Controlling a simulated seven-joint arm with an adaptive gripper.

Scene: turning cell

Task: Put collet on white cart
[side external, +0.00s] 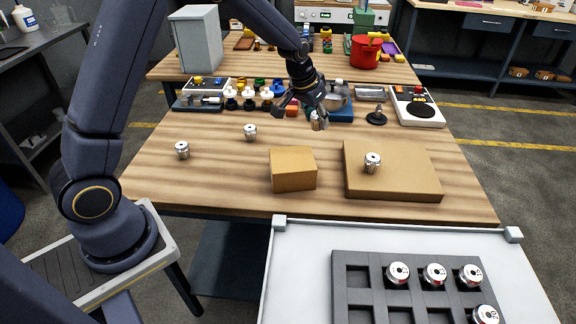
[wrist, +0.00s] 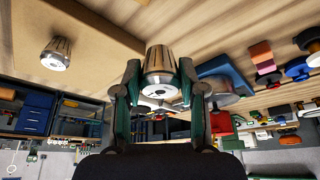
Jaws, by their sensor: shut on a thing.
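My gripper (side external: 318,112) is over the far middle of the wooden table. It is shut on a collet (wrist: 160,76), a slotted metal piece between the fingers in the wrist view; in the side external view this held collet (side external: 317,121) is small and partly hidden. Another collet (side external: 372,162) stands on the flat cardboard box, and it also shows in the wrist view (wrist: 57,54). Two more collets (side external: 183,150) (side external: 250,132) stand on the left part of the table. The white cart (side external: 300,262) is at the front, carrying a dark tray with several collets in its pockets.
A small cardboard box (side external: 293,169) and a flat cardboard box (side external: 415,178) lie between my gripper and the cart. The dark tray (side external: 343,290) has empty pockets on its left side. Several coloured parts, a metal bowl (side external: 338,101) and a white control box (side external: 418,108) stand at the table's back.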

